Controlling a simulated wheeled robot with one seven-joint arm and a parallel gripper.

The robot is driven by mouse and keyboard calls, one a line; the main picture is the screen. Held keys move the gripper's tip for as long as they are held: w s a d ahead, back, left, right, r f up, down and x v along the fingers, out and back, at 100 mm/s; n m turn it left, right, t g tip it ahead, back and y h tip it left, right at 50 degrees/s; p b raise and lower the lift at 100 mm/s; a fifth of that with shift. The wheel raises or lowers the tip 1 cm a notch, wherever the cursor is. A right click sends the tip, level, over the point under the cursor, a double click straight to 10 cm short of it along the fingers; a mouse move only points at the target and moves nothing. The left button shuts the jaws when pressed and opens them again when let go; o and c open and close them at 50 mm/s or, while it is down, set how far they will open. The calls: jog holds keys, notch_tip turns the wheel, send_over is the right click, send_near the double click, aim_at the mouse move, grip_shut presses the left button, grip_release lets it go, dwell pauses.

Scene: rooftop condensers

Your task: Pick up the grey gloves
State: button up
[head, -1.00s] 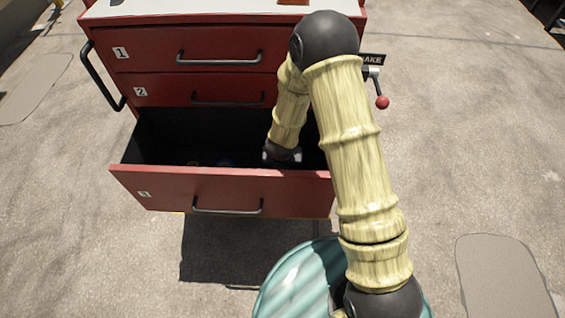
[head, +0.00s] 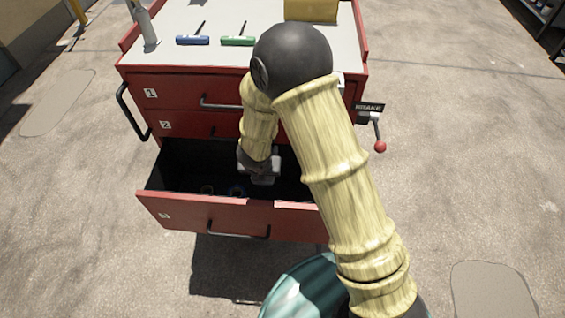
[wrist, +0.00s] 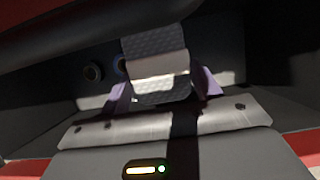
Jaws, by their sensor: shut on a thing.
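The red tool cart's bottom drawer (head: 175,207), numbered 3, is pulled open. My gripper (head: 262,177) is inside the drawer opening, pointing down, with its light grey end showing above the drawer front. In the wrist view my gripper (wrist: 160,75) has its textured finger pads close together. Purplish-grey material, which looks like the grey gloves (wrist: 209,82), shows on both sides of the fingers, so they seem shut on it. The middle of the gloves is hidden by the fingers. In the head view the gloves cannot be made out.
Dark round items (wrist: 92,72) lie in the shadowed drawer. Drawers 1 and 2 above are shut, with bar handles. On the cart top are a bottle (head: 146,26), a blue-handled tool (head: 193,40), a green-handled tool (head: 238,40) and a yellow box (head: 311,9). A brake lever (head: 379,132) sticks out at right.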

jog(key=s+a+p, duration=0.2)
jog(key=s+a, duration=0.1)
jog(key=a, duration=0.6)
jog(key=shift+p, duration=0.3)
jog(key=shift+w+f, duration=0.1)
jog(key=shift+w, duration=0.05)
